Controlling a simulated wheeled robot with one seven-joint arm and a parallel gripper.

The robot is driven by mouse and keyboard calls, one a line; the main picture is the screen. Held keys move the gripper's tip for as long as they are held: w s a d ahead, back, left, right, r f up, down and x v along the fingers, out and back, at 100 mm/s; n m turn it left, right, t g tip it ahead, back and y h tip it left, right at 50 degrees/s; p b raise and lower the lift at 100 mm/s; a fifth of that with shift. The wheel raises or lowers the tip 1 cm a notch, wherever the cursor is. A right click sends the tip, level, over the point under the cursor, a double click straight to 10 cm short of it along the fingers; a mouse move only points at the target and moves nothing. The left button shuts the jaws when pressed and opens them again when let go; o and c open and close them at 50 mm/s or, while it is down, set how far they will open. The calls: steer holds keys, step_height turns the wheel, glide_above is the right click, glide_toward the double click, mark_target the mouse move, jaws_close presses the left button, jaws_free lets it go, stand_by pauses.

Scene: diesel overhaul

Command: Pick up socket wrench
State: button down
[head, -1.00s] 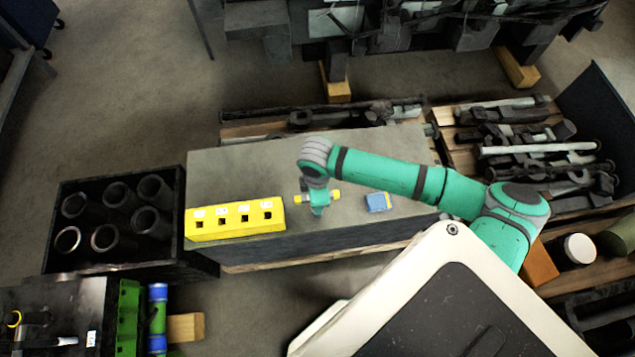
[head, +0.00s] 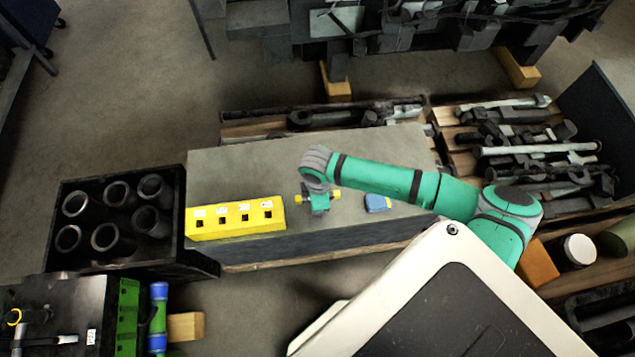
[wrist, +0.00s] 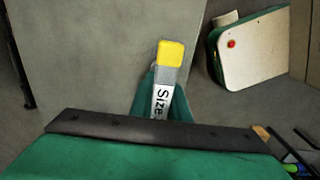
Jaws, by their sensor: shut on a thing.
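The socket wrench shows in the wrist view as a grey bar (wrist: 166,85) with a yellow end and a white label reading "Size". The rest of the label is hidden. In the head view its yellow ends (head: 337,195) stick out on both sides of my gripper. My gripper (head: 319,206) is over the grey block's top, right of the yellow holder, and is shut on the wrench. In the wrist view a green finger (wrist: 148,95) shows behind the wrench. I cannot tell whether the wrench touches the surface.
The yellow holder (head: 235,220) with several square holes stands on the grey block (head: 240,160). A small blue item (head: 377,203) lies right of my gripper. A black crate of cylinders (head: 205,258) is at left. Pallets of metal parts (head: 465,158) are behind and right.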

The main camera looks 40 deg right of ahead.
steer(key=shift+r, duration=0.15)
steer(key=shift+r, duration=0.2)
step_height(320, 180, up, 2)
steer(key=shift+r, duration=0.1)
steer(key=s+a+r, duration=0.9)
steer(key=a+r, duration=0.1)
steer(key=shift+s, duration=0.2)
steer(key=shift+a, duration=0.1)
